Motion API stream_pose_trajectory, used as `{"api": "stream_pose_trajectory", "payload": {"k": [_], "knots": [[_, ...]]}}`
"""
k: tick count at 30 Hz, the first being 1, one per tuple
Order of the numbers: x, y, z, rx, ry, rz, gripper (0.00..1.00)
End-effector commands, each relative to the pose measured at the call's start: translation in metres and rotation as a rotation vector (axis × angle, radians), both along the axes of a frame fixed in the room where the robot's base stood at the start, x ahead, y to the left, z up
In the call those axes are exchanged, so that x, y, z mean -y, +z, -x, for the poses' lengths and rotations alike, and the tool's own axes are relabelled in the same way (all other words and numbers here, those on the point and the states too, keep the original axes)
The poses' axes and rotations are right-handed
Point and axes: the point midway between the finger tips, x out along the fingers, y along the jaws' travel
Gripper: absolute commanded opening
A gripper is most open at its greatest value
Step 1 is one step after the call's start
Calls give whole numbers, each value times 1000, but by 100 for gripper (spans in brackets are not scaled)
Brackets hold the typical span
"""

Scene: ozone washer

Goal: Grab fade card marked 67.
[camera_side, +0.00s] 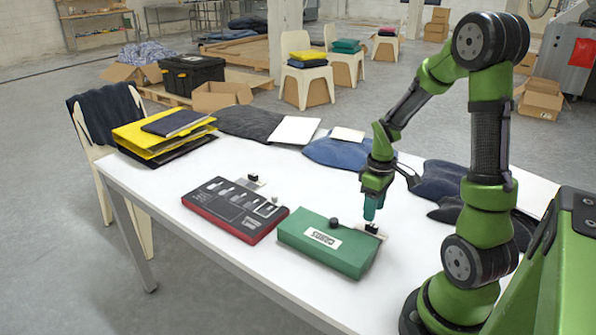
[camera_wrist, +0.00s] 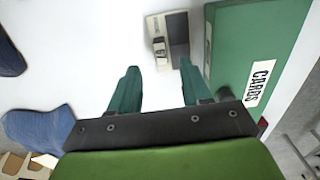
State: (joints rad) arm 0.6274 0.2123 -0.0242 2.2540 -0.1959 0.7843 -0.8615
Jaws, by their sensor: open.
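A small white card (camera_side: 376,233) with a black knob lies behind the right end of the green box. In the wrist view, a pale card piece (camera_wrist: 157,47) with a raised grip sits beside a dark grey patch, just beyond my fingertips. Its markings are too small to read, so I cannot tell whether it says 67. My gripper (camera_side: 371,214) points down over this spot. In the wrist view my gripper (camera_wrist: 158,76) is open, with nothing between its green fingers. A green box (camera_side: 326,247) with a white label reading CARDS stands to the left of my gripper.
A red and black panel (camera_side: 234,207) with several slots lies left of the green box. Another small black-knobbed piece (camera_side: 252,178) lies behind it. Folded dark and blue cloths (camera_side: 337,154) line the table's back. Yellow and black folders (camera_side: 165,135) are at the far left.

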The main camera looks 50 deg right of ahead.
Motion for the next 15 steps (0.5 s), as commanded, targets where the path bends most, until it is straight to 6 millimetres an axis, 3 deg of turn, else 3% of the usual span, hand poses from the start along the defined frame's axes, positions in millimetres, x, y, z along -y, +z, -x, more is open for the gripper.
{"api": "stream_pose_trajectory", "payload": {"k": [9, 15], "knots": [[-2, -44, 3, -4, 0, -3, 48], [-2, -49, 3, 0, -1, -1, 48]]}}
